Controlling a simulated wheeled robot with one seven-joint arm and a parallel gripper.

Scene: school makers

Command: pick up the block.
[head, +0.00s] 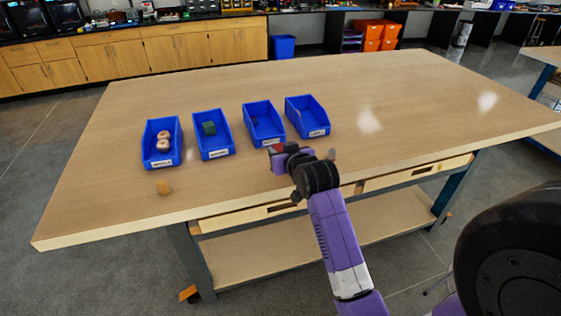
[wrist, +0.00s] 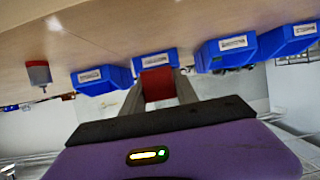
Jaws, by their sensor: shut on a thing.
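A red block (wrist: 157,85) sits between the two fingers of my gripper (wrist: 158,80) in the wrist view, which is upside down. The fingers are shut on its sides. In the head view a small patch of the red block (head: 277,148) shows at the tip of my gripper (head: 276,152), near the table's front edge and in front of the bins. The rest of the block is hidden there by my gripper. Its exact height over the table is hard to tell.
On the wooden table (head: 400,100) stand blue bins: one with tan rings (head: 163,140), one with a green block (head: 208,128), and two seemingly empty (head: 264,123), (head: 307,116). A tan block (head: 163,187) lies front left. A small red-and-grey cylinder (wrist: 38,74) stands beside my gripper. The right side is clear.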

